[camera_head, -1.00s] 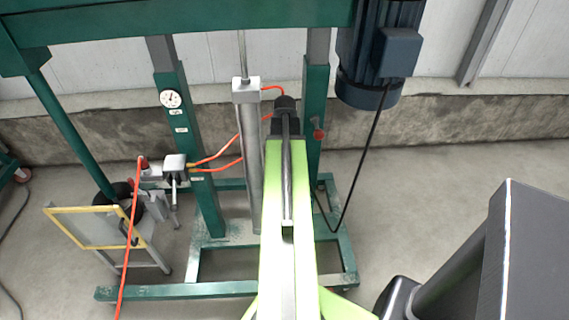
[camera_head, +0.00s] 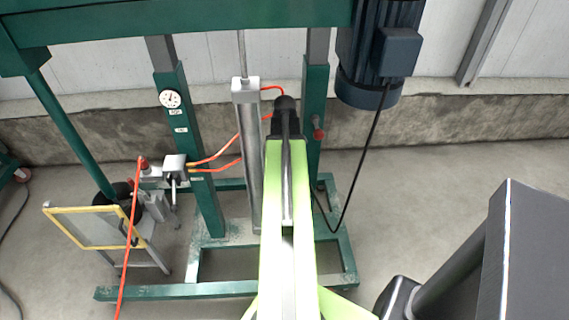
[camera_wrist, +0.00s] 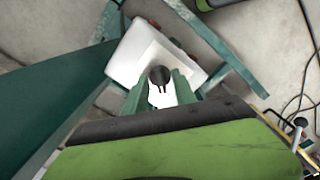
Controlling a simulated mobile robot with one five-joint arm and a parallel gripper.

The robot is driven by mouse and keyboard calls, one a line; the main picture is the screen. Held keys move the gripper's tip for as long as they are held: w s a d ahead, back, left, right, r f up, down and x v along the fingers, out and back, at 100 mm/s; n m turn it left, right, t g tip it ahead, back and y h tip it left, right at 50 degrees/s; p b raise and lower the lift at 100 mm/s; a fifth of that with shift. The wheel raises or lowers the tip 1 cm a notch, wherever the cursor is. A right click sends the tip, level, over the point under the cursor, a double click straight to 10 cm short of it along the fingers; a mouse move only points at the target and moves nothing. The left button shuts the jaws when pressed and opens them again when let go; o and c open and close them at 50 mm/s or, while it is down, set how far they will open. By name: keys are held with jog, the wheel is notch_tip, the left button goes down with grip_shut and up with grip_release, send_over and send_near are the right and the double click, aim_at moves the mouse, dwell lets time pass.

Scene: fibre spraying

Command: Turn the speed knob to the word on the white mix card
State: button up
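My gripper (camera_head: 287,104) is the dark end of my lime-green arm, raised in front of the green frame in the head view. Its fingers are too small and dark there to read. In the wrist view two green bars stand beside a dark round part (camera_wrist: 160,76) in front of a white block (camera_wrist: 132,54); I cannot tell whether the bars are fingers or frame. A white round dial (camera_head: 171,98) sits on the left post, with small pale labels (camera_head: 181,130) below. A red knob (camera_head: 319,133) is on the right post.
A green steel frame (camera_head: 225,291) stands on the concrete floor by the wall. A grey cylinder (camera_head: 247,160) stands between its posts, with orange hoses (camera_head: 130,240). A blue motor (camera_head: 370,75) hangs at right. A yellow-edged panel (camera_head: 92,228) is at left.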

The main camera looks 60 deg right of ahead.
notch_tip(320, 180, up, 18)
jog(key=p, duration=1.7)
jog(key=shift+f+p, duration=0.2)
jog(key=shift+p, duration=0.1)
jog(key=shift+f, duration=0.1)
jog(key=shift+w, duration=0.1)
